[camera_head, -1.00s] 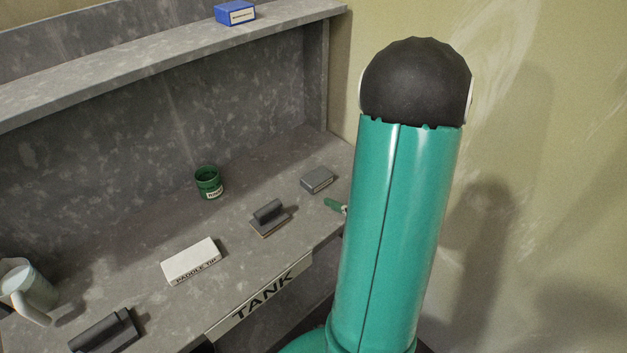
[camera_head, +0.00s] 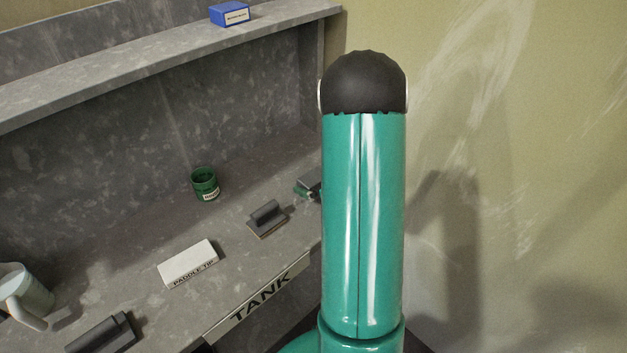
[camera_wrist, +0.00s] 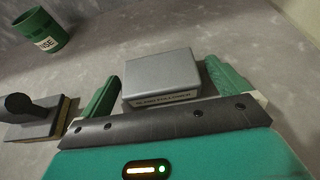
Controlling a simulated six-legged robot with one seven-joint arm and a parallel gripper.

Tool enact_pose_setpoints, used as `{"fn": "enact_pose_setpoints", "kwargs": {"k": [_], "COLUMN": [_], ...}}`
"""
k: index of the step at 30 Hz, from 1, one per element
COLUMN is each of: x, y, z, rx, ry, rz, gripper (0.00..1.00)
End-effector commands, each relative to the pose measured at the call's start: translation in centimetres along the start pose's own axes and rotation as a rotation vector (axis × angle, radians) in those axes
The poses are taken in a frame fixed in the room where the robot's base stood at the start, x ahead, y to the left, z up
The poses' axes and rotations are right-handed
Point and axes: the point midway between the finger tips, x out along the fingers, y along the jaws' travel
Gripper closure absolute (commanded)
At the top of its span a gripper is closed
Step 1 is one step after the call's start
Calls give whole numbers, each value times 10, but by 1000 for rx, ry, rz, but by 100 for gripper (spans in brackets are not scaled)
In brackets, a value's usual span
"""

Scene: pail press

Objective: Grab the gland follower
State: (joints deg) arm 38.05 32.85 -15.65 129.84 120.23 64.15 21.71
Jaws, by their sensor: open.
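The gland follower is a small grey block (camera_wrist: 160,76) with a white label on its near side, lying on the grey bench. The label is small but seems to read gland follower. In the wrist view it lies between the two green fingers of my gripper (camera_wrist: 168,92), which is open, one finger on each side. I cannot tell whether either finger touches it. In the head view the block (camera_head: 310,180) is partly hidden by my gripper (camera_head: 303,192) and by my teal arm.
A dark-handled block (camera_head: 267,217) stands left of the gripper, and a green labelled cup (camera_head: 205,184) behind it. A white PADDLE TIP box (camera_head: 188,263), another dark-handled block (camera_head: 102,334) and a pale jug (camera_head: 24,292) are further left. A blue box (camera_head: 230,14) sits on the shelf above.

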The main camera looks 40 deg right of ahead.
Motion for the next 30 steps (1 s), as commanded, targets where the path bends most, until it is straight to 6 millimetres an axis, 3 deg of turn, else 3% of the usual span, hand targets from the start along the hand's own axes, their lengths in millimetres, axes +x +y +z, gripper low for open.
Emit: {"fn": "enact_pose_setpoints", "kwargs": {"k": [3, 9, 12, 22, 30], "x": [0, 0, 0, -1, -8], "y": [0, 0, 0, 0, -3], "z": [0, 0, 1, 4, 23], "rx": [0, 0, -1, -1, -4], "ry": [0, 0, -2, -3, -4], "rz": [0, 0, 0, 0, 2], "gripper": [4, 43, 58, 58, 58]}}
